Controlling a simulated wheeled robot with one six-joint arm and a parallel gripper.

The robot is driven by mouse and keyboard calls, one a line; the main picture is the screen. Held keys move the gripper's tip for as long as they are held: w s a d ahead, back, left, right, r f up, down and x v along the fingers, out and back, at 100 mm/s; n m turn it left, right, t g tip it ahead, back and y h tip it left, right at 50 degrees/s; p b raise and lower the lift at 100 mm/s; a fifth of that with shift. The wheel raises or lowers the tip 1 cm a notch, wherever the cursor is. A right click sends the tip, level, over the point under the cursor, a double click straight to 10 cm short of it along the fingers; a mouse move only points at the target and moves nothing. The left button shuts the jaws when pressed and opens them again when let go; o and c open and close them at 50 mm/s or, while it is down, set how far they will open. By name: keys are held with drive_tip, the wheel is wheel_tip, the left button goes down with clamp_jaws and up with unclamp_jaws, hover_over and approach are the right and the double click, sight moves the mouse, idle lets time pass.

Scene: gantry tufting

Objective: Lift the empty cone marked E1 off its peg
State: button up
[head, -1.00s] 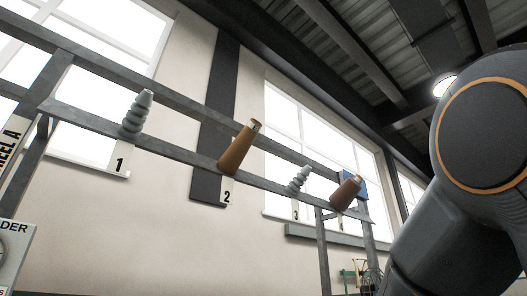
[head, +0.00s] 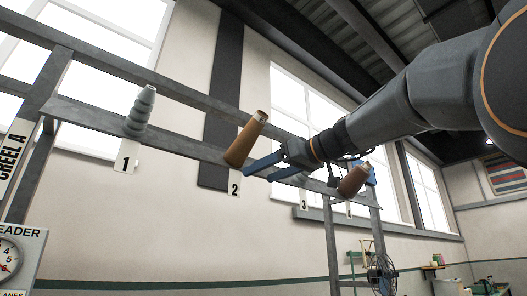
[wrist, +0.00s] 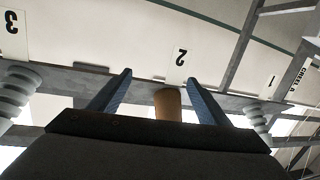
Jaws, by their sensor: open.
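A tan cone (head: 246,140) sits tilted on the creel rail above label 2, and a browner cone (head: 354,180) sits further right. No E1 mark is legible on either. My gripper (head: 249,169) has blue fingers, open and empty, with its tips close to the lower right of the tan cone. In the wrist view the tan cone (wrist: 168,105) shows between the two open fingers (wrist: 158,80), beyond my gripper's palm, which hides part of it. Whether the fingers touch it cannot be told.
A bare grey ribbed peg (head: 140,112) stands at label 1. Another ribbed peg (wrist: 17,90) is at label 3, mostly behind my gripper in the head view. The creel's upper rail (head: 185,94) runs behind the cones. A fan (head: 381,273) stands lower right.

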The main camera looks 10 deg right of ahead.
sight(250, 145)
drive_tip(key=s+r, duration=0.1)
drive_tip(key=r, duration=0.1)
drive_tip(key=s+r+n+y, duration=0.1)
drive_tip(key=r, duration=0.1)
drive_tip(key=s+a+r+n, duration=0.1)
drive_tip(key=r, duration=0.2)
drive_tip(key=shift+s+y, duration=0.1)
drive_tip(key=shift+y, duration=0.2)
drive_tip(key=shift+a+r+p, duration=0.15)
drive_tip(key=shift+a+p, duration=0.05)
drive_tip(key=shift+p, duration=0.1)
drive_tip(key=p+x, duration=0.3)
drive_tip(key=x, duration=0.4)
drive_tip(key=shift+w, duration=0.25)
drive_tip(key=c, duration=1.3)
drive_tip(key=shift+c, duration=0.2)
drive_tip(key=shift+s+d+r, duration=0.1)
drive_tip(key=shift+s+r, duration=0.05)
drive_tip(key=shift+s, duration=0.1)
drive_tip(key=shift+s+d+r, duration=0.1)
drive_tip(key=shift+s+r, duration=0.05)
drive_tip(key=shift+r, duration=0.05)
